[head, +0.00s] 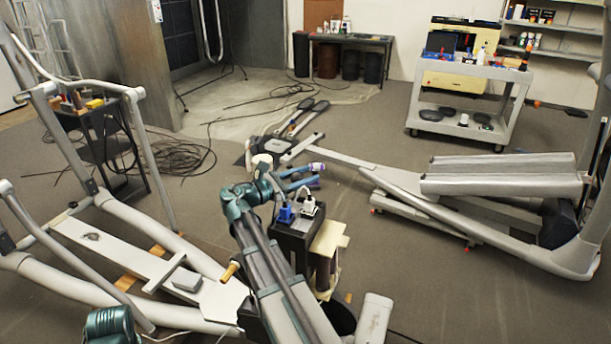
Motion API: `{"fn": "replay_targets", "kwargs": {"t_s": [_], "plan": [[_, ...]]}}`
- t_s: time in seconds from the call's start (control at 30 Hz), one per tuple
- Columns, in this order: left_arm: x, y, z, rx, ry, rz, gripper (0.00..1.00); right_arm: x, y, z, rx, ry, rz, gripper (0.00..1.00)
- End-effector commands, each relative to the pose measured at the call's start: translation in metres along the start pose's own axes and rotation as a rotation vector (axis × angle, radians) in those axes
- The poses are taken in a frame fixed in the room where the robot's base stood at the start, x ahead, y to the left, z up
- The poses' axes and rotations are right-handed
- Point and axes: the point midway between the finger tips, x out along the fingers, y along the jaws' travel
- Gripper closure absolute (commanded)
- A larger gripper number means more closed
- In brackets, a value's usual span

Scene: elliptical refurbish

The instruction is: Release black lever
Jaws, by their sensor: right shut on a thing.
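My right gripper (308,174) is in the middle of the head view, at the end of my teal and grey arm. Its fingers point right, above a dark box-shaped stand. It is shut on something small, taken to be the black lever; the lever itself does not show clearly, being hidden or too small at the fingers. Of my left arm, only a teal joint shows at the bottom left edge. My left gripper is out of view.
The dark stand (288,243) carries blue and white plugs. A grey elliptical machine (103,248) fills the left side, and another (388,183) lies across the right. A grey cart (465,100) stands behind. Cables (178,157) lie on the floor at left.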

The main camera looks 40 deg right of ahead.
Motion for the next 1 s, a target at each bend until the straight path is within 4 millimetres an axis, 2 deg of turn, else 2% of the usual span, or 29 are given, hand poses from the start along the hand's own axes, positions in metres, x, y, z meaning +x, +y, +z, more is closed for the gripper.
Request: {"fn": "replay_targets", "kwargs": {"t_s": [0.03, 0.27, 0.3, 0.43, 0.77, 0.87, 1.0], "plan": [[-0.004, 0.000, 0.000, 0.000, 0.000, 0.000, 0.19, 0.000, 0.002, 0.005, -0.001, -0.007, 0.003, 1.00], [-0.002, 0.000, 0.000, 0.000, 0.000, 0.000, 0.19, 0.000, 0.002, 0.004, -0.002, -0.012, 0.005, 1.00], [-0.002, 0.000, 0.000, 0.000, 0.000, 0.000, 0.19, 0.000, 0.002, 0.005, -0.002, -0.013, 0.005, 0.51], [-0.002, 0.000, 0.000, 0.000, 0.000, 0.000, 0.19, 0.000, 0.002, 0.004, -0.002, -0.011, 0.004, 0.28], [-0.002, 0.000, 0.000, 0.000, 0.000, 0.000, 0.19, -0.002, 0.001, 0.003, -0.001, -0.008, 0.003, 0.27], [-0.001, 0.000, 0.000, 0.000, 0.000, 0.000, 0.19, -0.011, 0.002, 0.003, -0.001, -0.007, 0.005, 0.27], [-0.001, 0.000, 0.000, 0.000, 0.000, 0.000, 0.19, -0.037, 0.002, 0.003, -0.001, -0.007, 0.007, 0.27]]}}
